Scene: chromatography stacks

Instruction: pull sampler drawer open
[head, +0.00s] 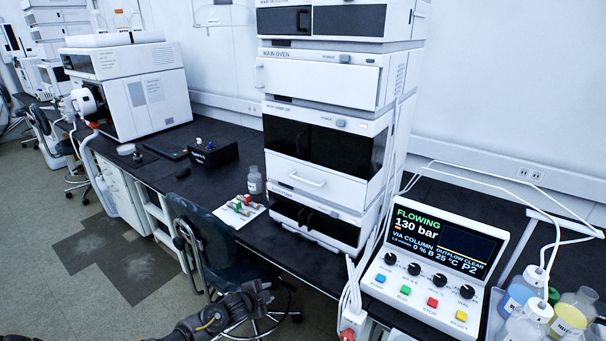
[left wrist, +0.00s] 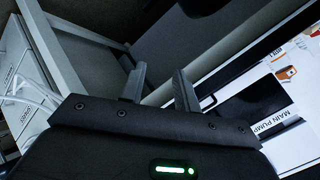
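The main stack's sampler module (head: 379,128) has a dark front window. Below the window is a white drawer front (head: 325,193) with a white bar handle (head: 301,178); it looks shut, flush with the module. My left gripper (head: 262,292) is low at the bottom of the head view, in front of the bench and well below and left of the handle, touching nothing I can make out. In the left wrist view its two fingers (left wrist: 160,85) stand apart with nothing between them. A module labelled main pump (left wrist: 285,128) shows at the right there. My right gripper is not in view.
A dark chair (head: 210,240) stands at the bench beside my left gripper. A control box (head: 433,262) reading FLOWING 130 bar and several bottles (head: 573,315) stand to the right. A white card with vials (head: 240,211) and a small bottle (head: 254,181) lie left of the stack.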

